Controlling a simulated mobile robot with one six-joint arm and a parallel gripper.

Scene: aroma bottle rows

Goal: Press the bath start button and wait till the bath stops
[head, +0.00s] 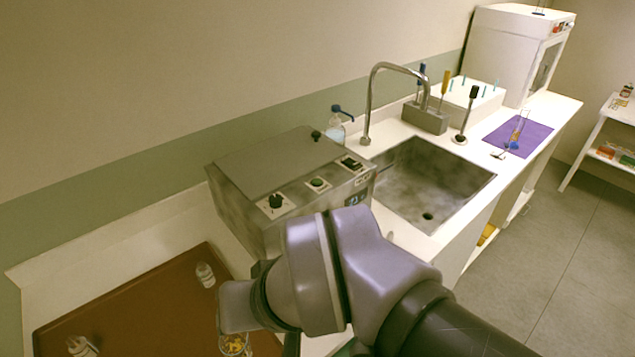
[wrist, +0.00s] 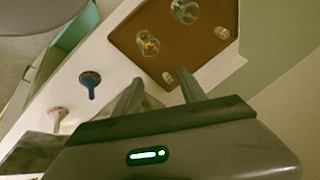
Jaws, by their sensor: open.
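The bath (head: 270,160) is a grey metal box with a flat lid on the counter, left of the sink. Its sloped front panel carries dark round controls, one at the left (head: 275,202), one in the middle (head: 318,184), and a small dark switch (head: 350,163) at the right. I cannot tell which is the start button or whether the bath runs. My gripper (wrist: 160,92) is open and empty in the wrist view, its two fingers pointing toward the brown tray. In the head view my arm hides most of it and the bath's lower front.
The brown tray (head: 130,310) holds small bottles (head: 205,275) and glassware (wrist: 148,45). The sink (head: 430,185) with its tall tap lies right of the bath. A soap bottle (head: 336,128) stands behind. A purple mat (head: 520,137) lies farther right.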

